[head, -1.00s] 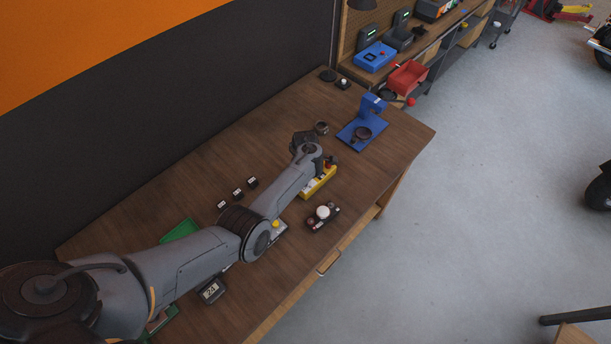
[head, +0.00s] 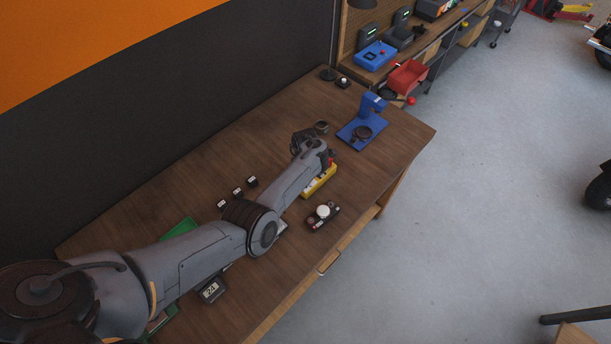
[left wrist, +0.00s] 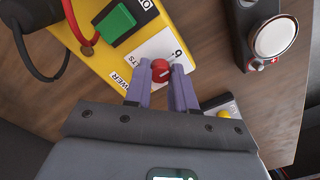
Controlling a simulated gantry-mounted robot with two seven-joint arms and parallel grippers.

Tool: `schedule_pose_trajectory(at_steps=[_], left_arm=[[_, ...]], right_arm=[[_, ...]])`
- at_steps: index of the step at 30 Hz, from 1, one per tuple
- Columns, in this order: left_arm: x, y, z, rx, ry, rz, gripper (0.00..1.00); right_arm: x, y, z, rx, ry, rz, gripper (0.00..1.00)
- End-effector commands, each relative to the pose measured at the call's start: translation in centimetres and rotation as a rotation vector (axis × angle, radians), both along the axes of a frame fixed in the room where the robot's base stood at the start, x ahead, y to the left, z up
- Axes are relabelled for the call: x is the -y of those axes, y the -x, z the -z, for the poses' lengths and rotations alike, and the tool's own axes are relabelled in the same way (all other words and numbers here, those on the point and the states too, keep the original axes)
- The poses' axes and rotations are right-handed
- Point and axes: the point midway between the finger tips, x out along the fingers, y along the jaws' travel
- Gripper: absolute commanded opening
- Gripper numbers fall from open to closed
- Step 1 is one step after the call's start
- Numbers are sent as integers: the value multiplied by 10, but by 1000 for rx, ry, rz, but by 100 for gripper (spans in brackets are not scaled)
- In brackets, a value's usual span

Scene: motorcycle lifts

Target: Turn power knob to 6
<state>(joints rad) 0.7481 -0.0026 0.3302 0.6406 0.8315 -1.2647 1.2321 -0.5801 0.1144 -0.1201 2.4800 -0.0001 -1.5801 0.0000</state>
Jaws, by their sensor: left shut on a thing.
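A yellow power box (head: 321,186) sits on the wooden bench in the head view, partly covered by my left arm. In the left wrist view the yellow box (left wrist: 100,62) shows a white label with the word POWER and a "6", and a small red knob (left wrist: 160,70) on that label. My left gripper (left wrist: 162,74) has its two purple fingers on either side of the knob and is shut on it. In the head view my left gripper (head: 326,161) is over the box. The fingers hide part of the dial, so the knob's setting cannot be read. My right gripper is not in view.
A green switch (left wrist: 115,24) and red and black cables are on the box close to the fingers. A dark device with a white button (head: 323,211) stands beside the box. A blue stand (head: 362,128) is farther back. The bench's right front is clear.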

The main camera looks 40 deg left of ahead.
Motion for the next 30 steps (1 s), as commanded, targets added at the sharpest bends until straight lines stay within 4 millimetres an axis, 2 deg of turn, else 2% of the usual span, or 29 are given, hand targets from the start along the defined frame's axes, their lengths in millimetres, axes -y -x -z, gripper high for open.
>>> schedule_pose_trajectory(at_steps=[1, 2, 6, 15, 19, 23, 30], left_arm=[[0, 0, -1, 1, 1, 0, 0], [0, 0, -1, 1, 1, 0, 28], [0, 0, -1, 1, 1, 0, 49], [0, 0, -1, 0, 0, 1, 50], [-1, -1, -9, 2, -1, 2, 50], [-1, -1, -25, 2, -2, 1, 50], [-1, -1, -68, 2, -2, 1, 50]], right_arm=[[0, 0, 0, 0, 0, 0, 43], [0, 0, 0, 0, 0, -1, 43], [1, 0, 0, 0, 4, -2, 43], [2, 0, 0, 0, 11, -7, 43], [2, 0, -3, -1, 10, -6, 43], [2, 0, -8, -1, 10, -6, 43], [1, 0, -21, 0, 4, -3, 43]])
